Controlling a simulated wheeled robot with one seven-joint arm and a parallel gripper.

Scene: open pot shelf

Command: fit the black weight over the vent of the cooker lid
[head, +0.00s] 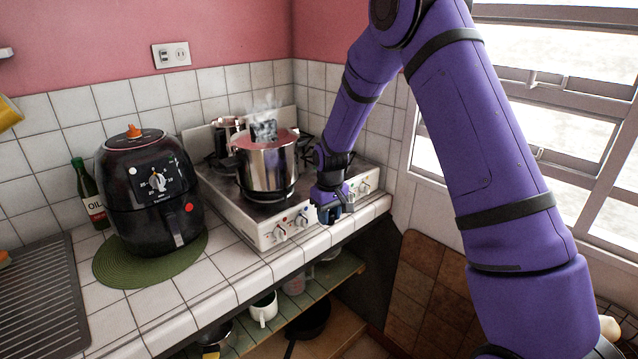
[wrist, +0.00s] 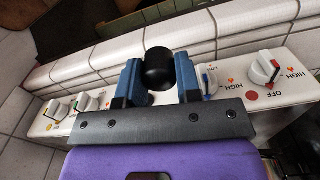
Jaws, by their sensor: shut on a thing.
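My gripper (head: 332,207) is at the front edge of the stove, to the right of and lower than the steaming pot. In the wrist view its two blue fingers are shut on the black weight (wrist: 158,68), a small rounded black piece. The weight cannot be made out in the head view. The shiny metal pot (head: 268,168) stands on the stove with steam rising from its top. Its top looks pinkish and reflective; I cannot make out a lid or vent clearly.
The white stove (head: 262,236) has knobs along its front, close to my gripper; a red-marked knob (wrist: 264,68) shows in the wrist view. A second metal pot (head: 222,138) stands behind. A black air fryer (head: 150,205) and an oil bottle (head: 88,190) are left. A window is right.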

